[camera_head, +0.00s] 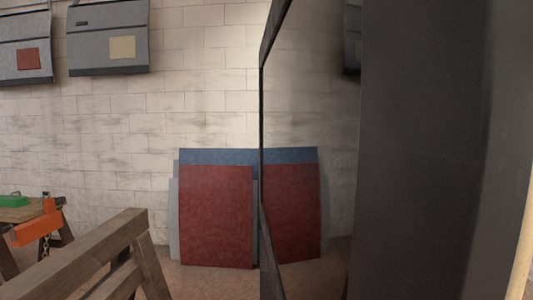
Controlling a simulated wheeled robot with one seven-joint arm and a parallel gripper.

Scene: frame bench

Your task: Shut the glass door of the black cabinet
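The black cabinet (425,150) fills the right side of the head view, very close, as a plain dark upright face. Left of it is the glass door (340,110), seen at a steep angle, with a thin dark frame along its left edge. It appears to stand open, but its hinge and how wide it is open cannot be told. Red and blue panels and wall blocks show in the glass; I cannot tell whether they are reflected or seen through it. No handle shows. My gripper is not in view.
Red and blue panels (215,215) lean against the pale block wall (200,110). A wooden trestle (100,255) stands at lower left, with an orange clamp (38,228) and a green item (13,201) behind it.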

